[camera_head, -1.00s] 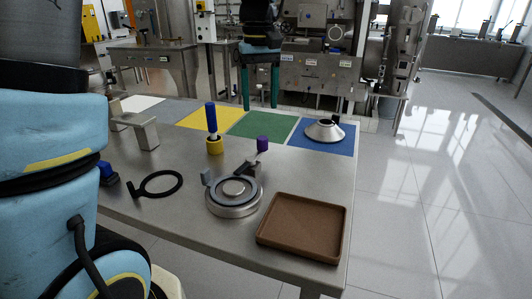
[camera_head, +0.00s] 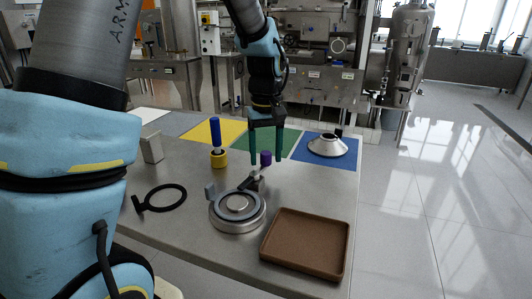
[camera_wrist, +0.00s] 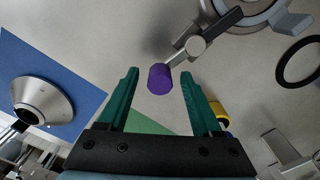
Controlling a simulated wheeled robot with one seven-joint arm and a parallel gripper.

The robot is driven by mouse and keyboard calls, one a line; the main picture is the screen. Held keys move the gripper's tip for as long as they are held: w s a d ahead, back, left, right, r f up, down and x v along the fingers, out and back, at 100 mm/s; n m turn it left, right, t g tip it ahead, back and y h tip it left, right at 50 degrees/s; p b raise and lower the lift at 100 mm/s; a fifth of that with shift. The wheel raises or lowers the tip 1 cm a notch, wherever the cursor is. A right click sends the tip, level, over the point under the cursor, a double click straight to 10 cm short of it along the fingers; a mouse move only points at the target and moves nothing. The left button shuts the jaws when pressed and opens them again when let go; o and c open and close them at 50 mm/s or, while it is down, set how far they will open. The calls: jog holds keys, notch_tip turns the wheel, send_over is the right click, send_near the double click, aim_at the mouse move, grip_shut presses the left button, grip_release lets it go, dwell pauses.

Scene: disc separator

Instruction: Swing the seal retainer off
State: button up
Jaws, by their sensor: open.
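A grey ring with an upright tab on its left, which looks like the seal retainer (camera_head: 222,206), lies on a round metal base (camera_head: 236,225) on the table. A dark arm and pivot block (camera_head: 252,184) sit at its back right; they also show in the wrist view (camera_wrist: 195,47). A purple cylinder (camera_head: 265,156) stands behind the pivot, where the arm's thin end appears to meet it. My gripper (camera_head: 266,161) points down with its green fingers open around the purple cylinder. In the wrist view the purple cylinder (camera_wrist: 160,79) shows between the fingertips, with gaps on both sides.
A brown tray (camera_head: 305,270) lies at the front right. A black ring with a handle (camera_head: 160,198) lies left. A blue-handled tool in a yellow holder (camera_head: 219,158) stands left of my gripper. A metal cone (camera_head: 328,147) sits on the blue mat (camera_head: 345,158) at the right.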

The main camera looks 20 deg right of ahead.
grip_shut()
dwell(0.4)
jog(key=shift+s, duration=0.1)
jog(key=m, duration=0.1)
jog(key=s+d+m+p, duration=0.1)
jog(key=m, duration=0.1)
jog(key=shift+s+r+m, duration=0.1)
jog(key=shift+s+m, duration=0.1)
jog(key=shift+m, duration=0.1)
jog(key=s+m, duration=0.1)
jog(key=m+p, duration=0.1)
jog(key=m, duration=0.1)
jog(key=shift+s+d+m, duration=0.15)
jog(key=shift+s+m, duration=0.15)
jog(key=shift+s, duration=0.05)
jog(key=s+m+p, duration=0.1)
jog(key=m, duration=0.1)
jog(key=s+m+p, duration=0.1)
jog(key=m, duration=0.1)
jog(key=shift+m, duration=0.3)
jog(key=shift+s+a+m+p, duration=0.35)
jog(key=shift+s+m+p, duration=0.1)
jog(key=shift+m, duration=0.6)
jog(key=shift+s+a+m+p, duration=0.3)
jog(key=shift+s+m+p, duration=0.15)
jog(key=shift+m, duration=0.6)
